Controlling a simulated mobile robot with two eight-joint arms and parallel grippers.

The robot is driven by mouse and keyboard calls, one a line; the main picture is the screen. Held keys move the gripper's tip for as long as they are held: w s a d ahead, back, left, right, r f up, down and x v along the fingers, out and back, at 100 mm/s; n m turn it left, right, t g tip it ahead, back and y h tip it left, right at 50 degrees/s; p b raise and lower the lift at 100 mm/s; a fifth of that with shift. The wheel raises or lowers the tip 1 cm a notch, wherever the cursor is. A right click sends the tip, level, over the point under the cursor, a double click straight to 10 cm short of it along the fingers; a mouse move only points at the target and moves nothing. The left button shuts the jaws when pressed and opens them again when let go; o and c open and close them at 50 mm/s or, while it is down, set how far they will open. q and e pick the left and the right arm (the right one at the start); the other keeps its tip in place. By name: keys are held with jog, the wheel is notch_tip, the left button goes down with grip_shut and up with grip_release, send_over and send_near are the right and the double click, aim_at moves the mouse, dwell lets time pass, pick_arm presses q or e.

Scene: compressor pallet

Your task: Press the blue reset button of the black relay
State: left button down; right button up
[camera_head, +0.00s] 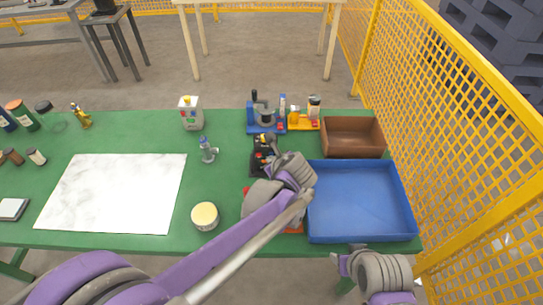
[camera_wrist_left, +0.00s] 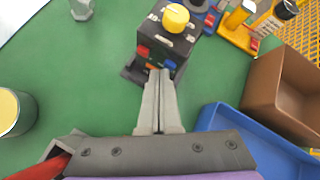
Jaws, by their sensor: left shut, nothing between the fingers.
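The black relay (camera_wrist_left: 178,38) stands on the green table, with a round yellow knob (camera_wrist_left: 175,17) on top. Its near face has a red button (camera_wrist_left: 142,51) on the left and the blue reset button (camera_wrist_left: 169,64) on the right. In the head view the relay (camera_head: 257,160) is partly hidden by my left arm. My left gripper (camera_wrist_left: 160,73) is shut and empty. Its tips are close to the relay's near face, just left of and below the blue button; I cannot tell whether they touch it. My right gripper (camera_head: 341,263) is at the table's front edge; its fingers are unclear.
A blue tray (camera_head: 409,207) and a brown box (camera_head: 353,122) lie to the right. Blue and yellow fixtures (camera_head: 300,123) stand behind the relay. A tin (camera_head: 205,216), a grey item (camera_head: 208,152) and a white bottle (camera_head: 191,115) are to the left. A yellow mesh fence (camera_head: 450,100) borders the right.

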pick_arm(q)
jog(key=shift+w, duration=0.15)
dwell(0.4)
jog(key=shift+s, duration=0.65)
jog(key=s, duration=0.6)
dwell(0.4)
dwell(0.7)
